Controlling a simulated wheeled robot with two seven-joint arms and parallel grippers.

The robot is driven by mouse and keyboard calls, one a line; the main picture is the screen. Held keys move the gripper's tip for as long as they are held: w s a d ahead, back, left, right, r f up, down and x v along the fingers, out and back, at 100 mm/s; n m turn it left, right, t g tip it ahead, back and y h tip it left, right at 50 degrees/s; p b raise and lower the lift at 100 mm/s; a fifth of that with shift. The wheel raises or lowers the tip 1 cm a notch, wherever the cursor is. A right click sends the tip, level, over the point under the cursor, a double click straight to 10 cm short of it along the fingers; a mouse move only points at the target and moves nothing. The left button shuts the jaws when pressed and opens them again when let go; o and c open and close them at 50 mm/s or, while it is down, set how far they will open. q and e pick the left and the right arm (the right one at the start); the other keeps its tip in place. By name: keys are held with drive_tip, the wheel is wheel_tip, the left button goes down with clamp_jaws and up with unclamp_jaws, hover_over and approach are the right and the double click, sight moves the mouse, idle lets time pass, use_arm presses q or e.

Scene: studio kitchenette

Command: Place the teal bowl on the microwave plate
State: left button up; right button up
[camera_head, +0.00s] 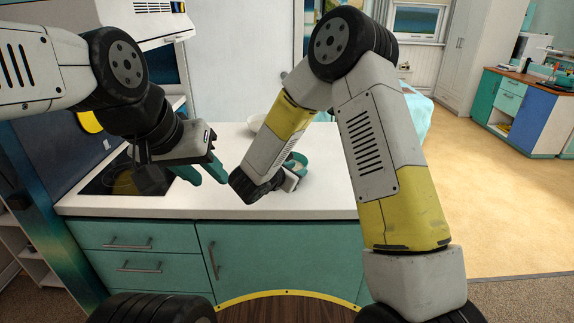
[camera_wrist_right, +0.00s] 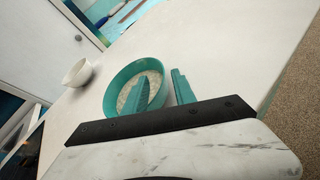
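The teal bowl (camera_wrist_right: 109,100) stands upright on the white counter in the right wrist view. It holds something pale and speckled. In the head view the bowl (camera_head: 298,157) is partly hidden behind my right gripper (camera_head: 290,176). In the right wrist view my right gripper (camera_wrist_right: 163,92) straddles the bowl's wall, one teal finger inside and the other outside. The fingers are apart, with a visible gap at the rim. My left gripper (camera_head: 203,172) is open and empty above the counter's left part, near the hob. I cannot make out a microwave plate in either view.
A white bowl (camera_wrist_right: 77,73) stands on the counter beyond the teal bowl. Teal drawers and doors (camera_head: 275,255) form the counter's front.

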drive_tip(key=x, duration=0.4)
drive_tip(key=shift+w+d+f, duration=0.1)
drive_tip(key=shift+w+d, duration=0.05)
drive_tip(key=shift+w, duration=0.1)
drive_tip(key=shift+c, duration=0.2)
clamp_jaws()
idle(1.0)
